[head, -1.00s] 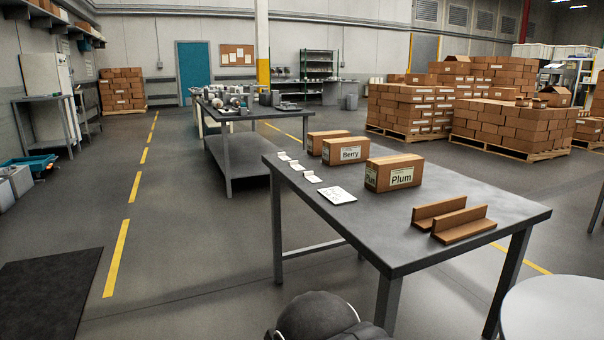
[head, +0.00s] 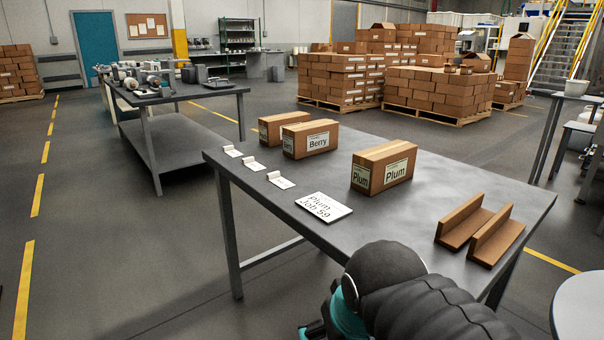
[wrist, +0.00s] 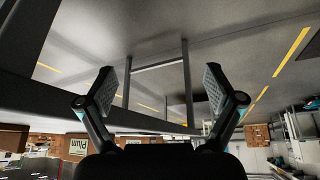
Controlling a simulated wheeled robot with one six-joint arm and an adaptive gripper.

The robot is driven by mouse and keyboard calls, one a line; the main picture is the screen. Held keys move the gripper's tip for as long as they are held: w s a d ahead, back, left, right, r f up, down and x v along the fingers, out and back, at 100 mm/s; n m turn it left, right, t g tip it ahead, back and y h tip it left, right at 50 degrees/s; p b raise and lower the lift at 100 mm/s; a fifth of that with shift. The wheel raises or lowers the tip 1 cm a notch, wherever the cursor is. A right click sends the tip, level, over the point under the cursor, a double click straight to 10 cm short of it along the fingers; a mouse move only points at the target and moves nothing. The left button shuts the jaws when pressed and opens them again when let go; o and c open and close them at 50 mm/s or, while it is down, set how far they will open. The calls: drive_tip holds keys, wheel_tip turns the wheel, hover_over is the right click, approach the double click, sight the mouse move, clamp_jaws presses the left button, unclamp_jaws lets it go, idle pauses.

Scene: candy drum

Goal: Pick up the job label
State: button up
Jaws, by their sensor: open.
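The job label (head: 323,207) is a white card that reads "Plum Job 59". It lies flat near the left front edge of the grey table (head: 440,172) in the head view. My gripper (wrist: 158,92) is open and empty in the wrist view, its two fingers wide apart. That view looks past the table's edge (wrist: 45,95) and legs to the floor. The label cannot be made out in the wrist view. In the head view my dark arm shows at the lower middle, in front of the table, and the fingertips are not seen there.
A Plum box (head: 383,168) stands behind the label, and a Berry box (head: 310,139) and another box (head: 283,124) stand farther back. Small white cards (head: 280,180) line the left edge. Two brown angled holders (head: 480,230) are at the right.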

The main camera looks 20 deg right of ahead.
drive_tip(key=w+r+m+g+h+b, duration=0.1)
drive_tip(key=w+r+m+h+b, duration=0.3)
drive_tip(key=w, duration=0.8)
drive_tip(key=w+r+m+h+p, duration=0.15)
drive_tip(key=w+r, duration=0.45)
drive_tip(key=w, duration=0.6)
drive_tip(key=w+a+r+m+h+b, duration=0.1)
drive_tip(key=w+a+m+h+b, duration=0.2)
drive_tip(key=w, duration=0.7)
drive_tip(key=m+t+h+b, duration=0.1)
drive_tip(key=m+h, duration=0.3)
drive_tip(key=m, duration=0.1)
approach(280, 179)
drive_tip(key=x, duration=0.5)
drive_tip(key=s+r+x, duration=0.1)
drive_tip(key=x, duration=0.1)
drive_tip(key=shift+w+d+f, duration=0.1)
drive_tip(key=shift+d+f, duration=0.05)
drive_tip(key=shift+d, duration=0.55)
drive_tip(key=c, duration=1.6)
drive_tip(key=shift+f, duration=0.2)
clamp_jaws()
